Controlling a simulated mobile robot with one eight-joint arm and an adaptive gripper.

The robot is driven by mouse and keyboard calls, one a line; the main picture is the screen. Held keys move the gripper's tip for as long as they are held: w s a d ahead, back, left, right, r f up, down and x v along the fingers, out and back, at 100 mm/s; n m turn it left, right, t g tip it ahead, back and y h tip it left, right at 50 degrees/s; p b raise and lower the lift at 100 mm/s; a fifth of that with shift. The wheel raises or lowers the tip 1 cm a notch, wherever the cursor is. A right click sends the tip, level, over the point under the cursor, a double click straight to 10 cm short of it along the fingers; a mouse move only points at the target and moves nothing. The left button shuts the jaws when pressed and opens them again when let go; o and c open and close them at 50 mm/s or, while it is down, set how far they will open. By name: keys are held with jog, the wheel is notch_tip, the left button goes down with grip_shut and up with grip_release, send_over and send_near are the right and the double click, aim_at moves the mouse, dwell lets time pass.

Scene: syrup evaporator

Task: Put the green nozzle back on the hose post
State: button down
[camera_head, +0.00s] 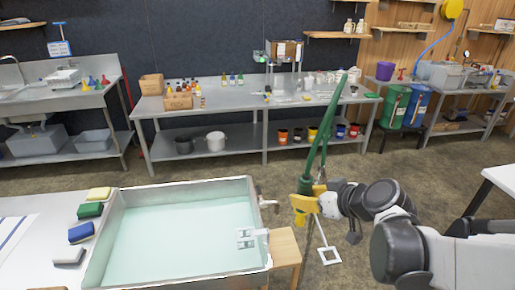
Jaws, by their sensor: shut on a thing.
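The green nozzle (306,184) is upright right of the basin, with a long green hose part (329,128) rising from it and leaning up to the right. My gripper (310,200) comes in from the right and is shut on the nozzle at its lower end. Yellow parts show around this grip, and I cannot tell clearly which belong to the gripper. A thin bar with a pale square frame (329,255) hangs below the grip. I cannot clearly make out the hose post or whether the nozzle touches it.
A metal basin (182,183) of pale green liquid stands at front left, with a tap (268,203) and a small wooden block (284,246) on its right side. Sponges lie left of it. A long steel bench (228,103) with bottles stands behind. Floor is clear between.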

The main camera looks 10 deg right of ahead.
jog(key=s+d, duration=0.4)
jog(key=d, duration=0.5)
jog(key=shift+s+d, duration=0.25)
dwell(0.5)
notch_tip(320, 180, down, 11)
jog(key=b, duration=1)
dwell(1.9)
jog(key=shift+f, duration=0.15)
dwell(0.5)
jog(key=shift+f+b, duration=0.4)
jog(key=shift+b, duration=0.1)
jog(key=shift+f+b, duration=0.35)
jog(key=shift+f, duration=0.05)
jog(key=shift+f, duration=0.3)
jog(key=shift+f+b, duration=0.15)
jog(key=shift+b, duration=0.25)
